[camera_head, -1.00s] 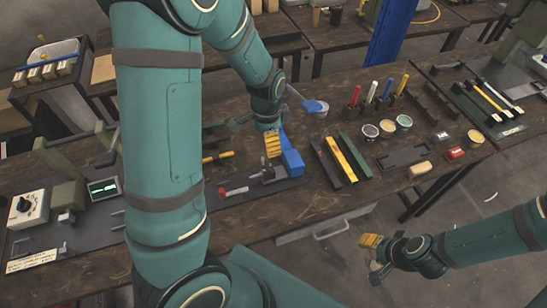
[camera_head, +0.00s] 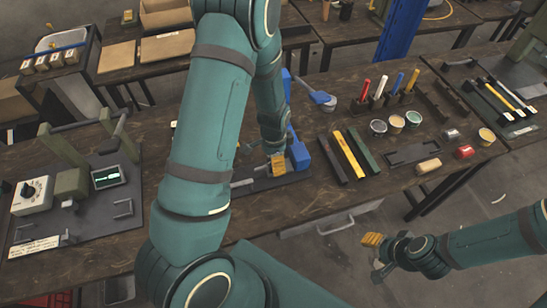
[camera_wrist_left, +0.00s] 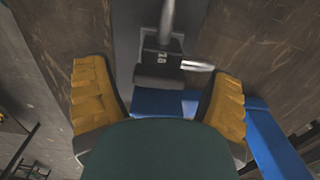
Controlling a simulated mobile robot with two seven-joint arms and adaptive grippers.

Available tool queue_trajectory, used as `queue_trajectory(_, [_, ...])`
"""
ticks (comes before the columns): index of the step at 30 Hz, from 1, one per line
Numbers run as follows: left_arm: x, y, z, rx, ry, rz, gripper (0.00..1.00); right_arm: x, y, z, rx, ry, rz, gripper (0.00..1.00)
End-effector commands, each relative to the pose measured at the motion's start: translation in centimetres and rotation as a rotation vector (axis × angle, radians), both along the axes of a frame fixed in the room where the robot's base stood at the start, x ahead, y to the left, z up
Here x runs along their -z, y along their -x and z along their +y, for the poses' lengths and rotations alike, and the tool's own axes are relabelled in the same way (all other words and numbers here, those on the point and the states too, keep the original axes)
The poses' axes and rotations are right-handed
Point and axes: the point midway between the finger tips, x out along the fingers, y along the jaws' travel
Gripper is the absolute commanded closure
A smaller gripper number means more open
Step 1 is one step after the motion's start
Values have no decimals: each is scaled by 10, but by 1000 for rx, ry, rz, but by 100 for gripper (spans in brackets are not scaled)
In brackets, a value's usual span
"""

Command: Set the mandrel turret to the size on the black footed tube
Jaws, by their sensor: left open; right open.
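My left gripper (camera_head: 277,162) is at the small press with the blue body (camera_head: 299,154), partly hidden by my arm in the head view. In the left wrist view its yellow-padded fingers (camera_wrist_left: 162,78) are open. A dark block (camera_wrist_left: 162,62) with a small blurred white marking shows between them, with a silver rod (camera_wrist_left: 169,18) above and a blue part (camera_wrist_left: 165,103) below. I cannot tell whether the fingers touch it, or whether it is the mandrel turret. My right gripper (camera_head: 375,256) is open and empty off the bench's front edge. I cannot make out the black footed tube.
Black, yellow and green bars (camera_head: 349,156) lie right of the press. Beyond are several open tins (camera_head: 397,122) and upright colored-handled tools (camera_head: 384,88). A station with a white dial box (camera_head: 32,195) and small screen (camera_head: 108,176) stands at left. A drawer handle (camera_head: 335,226) juts out in front.

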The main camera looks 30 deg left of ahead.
Motion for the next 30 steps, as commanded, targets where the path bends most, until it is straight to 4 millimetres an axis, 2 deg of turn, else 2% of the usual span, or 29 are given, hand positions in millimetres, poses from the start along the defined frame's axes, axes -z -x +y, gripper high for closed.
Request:
queue_trajectory(5, [0, 0, 0, 0, 0, 0, 18, 0, 0, 0, 0, 0, 0, 53])
queue_trajectory(9, [0, 0, 0, 0, 0, 0, 67, 0, 0, 0, 0, 0, 0, 53])
queue_trajectory(11, [0, 0, 0, 0, 0, 0, 86, 0, 0, 0, 0, 0, 0, 53])
queue_trajectory(22, [0, 0, 0, -43, -1, 1, 87, 0, 0, 0, 0, 0, 0, 53])
queue_trajectory(30, [0, 0, 0, -210, 0, 1, 87, 1, 0, 0, 0, 0, 0, 53])
